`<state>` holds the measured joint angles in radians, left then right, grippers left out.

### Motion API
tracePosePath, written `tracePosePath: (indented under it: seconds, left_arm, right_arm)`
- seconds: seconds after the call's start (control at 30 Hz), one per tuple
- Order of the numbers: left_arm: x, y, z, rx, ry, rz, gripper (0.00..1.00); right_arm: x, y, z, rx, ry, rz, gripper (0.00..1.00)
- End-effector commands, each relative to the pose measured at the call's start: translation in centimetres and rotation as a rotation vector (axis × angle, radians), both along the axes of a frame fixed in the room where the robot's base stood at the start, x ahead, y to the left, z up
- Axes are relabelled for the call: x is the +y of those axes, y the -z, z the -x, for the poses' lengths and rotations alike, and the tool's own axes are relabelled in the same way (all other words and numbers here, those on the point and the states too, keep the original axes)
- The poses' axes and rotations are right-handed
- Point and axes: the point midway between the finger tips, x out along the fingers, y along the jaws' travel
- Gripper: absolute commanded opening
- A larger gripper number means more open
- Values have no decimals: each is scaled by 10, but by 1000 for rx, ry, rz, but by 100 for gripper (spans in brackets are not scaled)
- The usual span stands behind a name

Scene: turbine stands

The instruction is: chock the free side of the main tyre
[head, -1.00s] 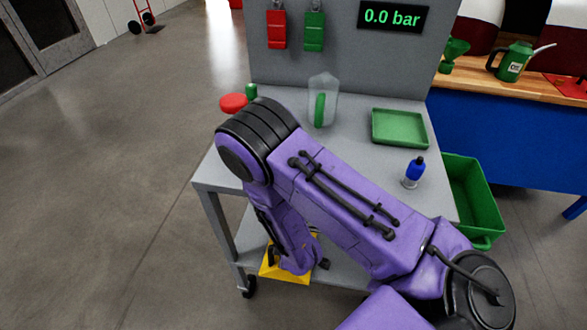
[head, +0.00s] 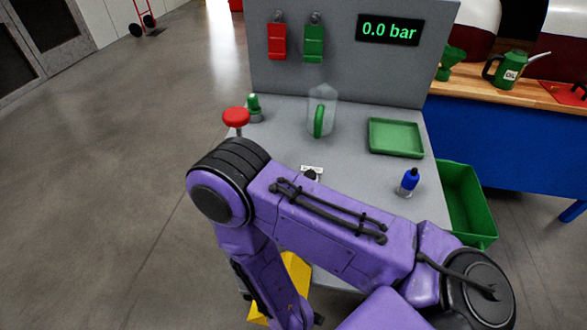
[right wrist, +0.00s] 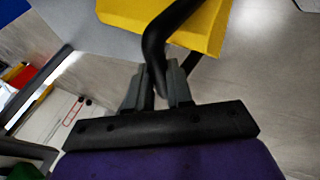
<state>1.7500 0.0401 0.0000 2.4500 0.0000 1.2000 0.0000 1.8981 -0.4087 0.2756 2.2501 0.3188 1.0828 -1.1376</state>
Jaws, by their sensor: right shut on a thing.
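The yellow chock (head: 293,272) shows low in the head view, partly hidden behind my right forearm. In the right wrist view the yellow chock (right wrist: 185,20) fills the top middle, with a curved black handle (right wrist: 155,48) reaching down from it. My right gripper (right wrist: 162,82) is shut on that black handle, and the chock hangs beyond the fingers. In the head view the right gripper is mostly hidden by my arm. My left gripper is in neither view. The main tyre is not visible in these frames.
A grey bench (head: 352,160) stands ahead, bearing a red knob (head: 236,116), a green tray (head: 396,137) and a blue bottle (head: 409,182). A green bin (head: 468,205) stands at its right, by a blue workbench (head: 500,140). Open floor (head: 100,200) lies to the left.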

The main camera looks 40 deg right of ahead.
Motion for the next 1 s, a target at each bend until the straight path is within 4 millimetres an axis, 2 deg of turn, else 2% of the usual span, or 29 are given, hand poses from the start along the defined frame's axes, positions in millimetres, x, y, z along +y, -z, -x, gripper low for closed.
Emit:
tracePosePath:
  seconds: [0.6, 1.0]
  left_arm:
    - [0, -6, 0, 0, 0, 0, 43]
    - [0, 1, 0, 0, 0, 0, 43]
  right_arm:
    - [61, -9, 52, 1, 1, -1, 0]
    - [99, -13, 84, 0, 2, -1, 0]
